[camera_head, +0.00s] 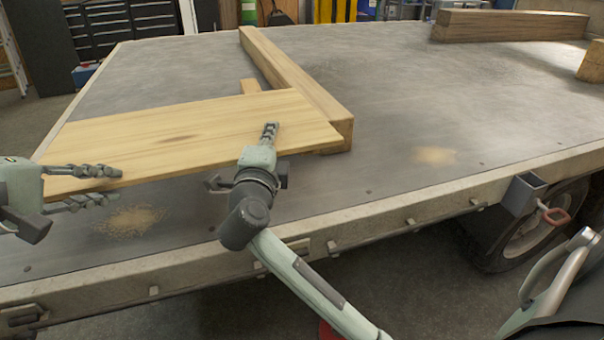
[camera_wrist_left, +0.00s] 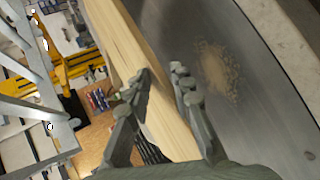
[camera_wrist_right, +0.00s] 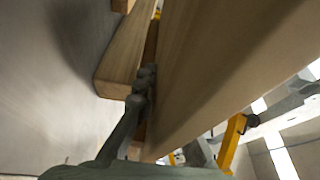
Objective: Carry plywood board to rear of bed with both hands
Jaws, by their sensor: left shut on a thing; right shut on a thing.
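The plywood board (camera_head: 190,130) is a pale flat panel held level above the left part of the grey trailer bed (camera_head: 420,100). My left gripper (camera_head: 118,185) is shut on the board's left end, with one finger above and one below. The left wrist view shows its fingers (camera_wrist_left: 160,95) on both sides of the board (camera_wrist_left: 120,40). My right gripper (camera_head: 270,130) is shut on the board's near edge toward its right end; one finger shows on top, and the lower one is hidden. The right wrist view shows the board (camera_wrist_right: 220,70) beside a finger (camera_wrist_right: 140,95).
A long timber beam (camera_head: 300,80) lies across the bed beside the board's right end. Another beam (camera_head: 510,26) lies at the back right, and a block (camera_head: 592,62) at the right edge. A small wood piece (camera_head: 250,86) shows behind the board. Sawdust patches (camera_head: 130,218) mark the bed.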

